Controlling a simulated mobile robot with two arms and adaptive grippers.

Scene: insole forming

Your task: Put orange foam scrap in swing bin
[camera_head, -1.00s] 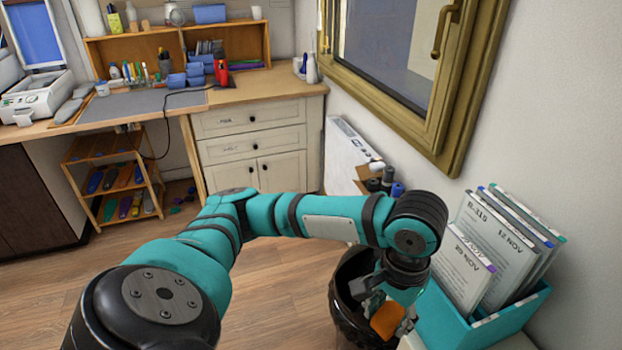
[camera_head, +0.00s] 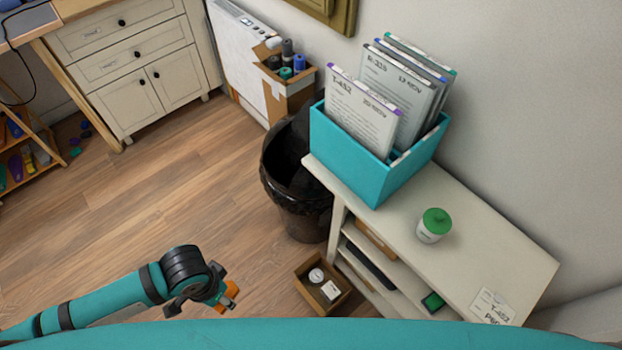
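The orange foam scrap (camera_head: 232,288) is at the tip of my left gripper (camera_head: 222,298) in the head view, partly hidden by the fingers. The gripper appears shut on it. The gripper is over the wood floor, apart from the bin and toward the lower left of it. The black bin (camera_head: 306,222) stands on the floor between the cardboard box and the white shelf unit. Its top looks dark, and I cannot clearly make out the lid. My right gripper is not in view.
A white shelf unit (camera_head: 480,240) stands at the right with a teal file box (camera_head: 350,165) and a green-lidded jar (camera_head: 434,225). A small open box (camera_head: 310,268) sits on the floor below the bin.

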